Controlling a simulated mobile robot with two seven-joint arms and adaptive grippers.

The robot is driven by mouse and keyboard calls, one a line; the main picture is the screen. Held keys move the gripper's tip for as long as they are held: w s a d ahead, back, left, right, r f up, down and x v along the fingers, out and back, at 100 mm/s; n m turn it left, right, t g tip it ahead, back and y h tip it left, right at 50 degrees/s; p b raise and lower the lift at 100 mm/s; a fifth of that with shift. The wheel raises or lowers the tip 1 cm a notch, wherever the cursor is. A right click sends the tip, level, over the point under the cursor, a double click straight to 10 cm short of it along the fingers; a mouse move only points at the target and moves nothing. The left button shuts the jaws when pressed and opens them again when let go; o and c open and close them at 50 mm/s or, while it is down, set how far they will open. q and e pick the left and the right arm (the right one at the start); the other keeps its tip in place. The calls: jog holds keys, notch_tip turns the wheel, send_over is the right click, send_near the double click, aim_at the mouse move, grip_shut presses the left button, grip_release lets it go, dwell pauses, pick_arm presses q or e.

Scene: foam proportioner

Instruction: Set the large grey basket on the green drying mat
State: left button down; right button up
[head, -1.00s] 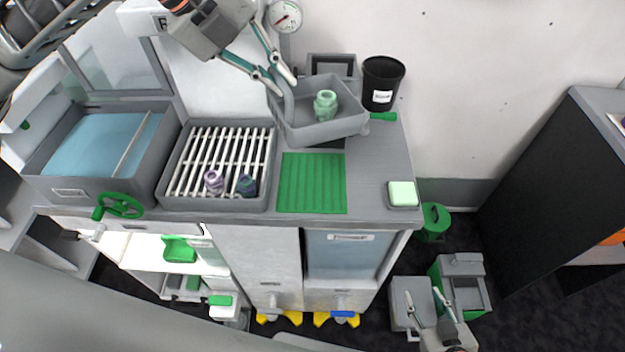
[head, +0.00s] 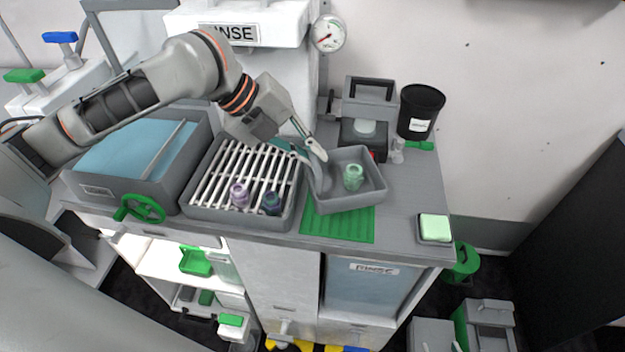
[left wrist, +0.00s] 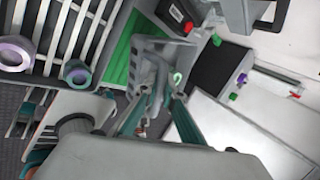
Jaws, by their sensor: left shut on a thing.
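The large grey basket (head: 373,196) holds a pale green jar (head: 353,177). My left gripper (head: 317,158) is shut on the basket at its left side. The basket covers the back part of the green drying mat (head: 338,226), and the mat's front part shows bare. I cannot tell whether the basket touches the mat. In the left wrist view, grey basket parts (left wrist: 150,55) show between and beyond my fingers, and a strip of the mat (left wrist: 118,52) shows beside them. My right gripper is out of view.
Left of the mat is a slatted rack (head: 236,182) with a purple ring-like piece (head: 239,195) and a dark one (head: 271,203). Behind the basket are a black device (head: 366,137) and a black cup (head: 420,108).

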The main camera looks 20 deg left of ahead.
aim_at(308, 174)
pick_arm(q)
jog(key=shift+f, duration=1.55)
notch_tip(308, 174, down, 3)
jog(key=shift+f+b, duration=0.15)
jog(key=shift+b, duration=0.55)
jog(key=c, duration=2.2)
grip_release()
jog(key=shift+o, duration=0.2)
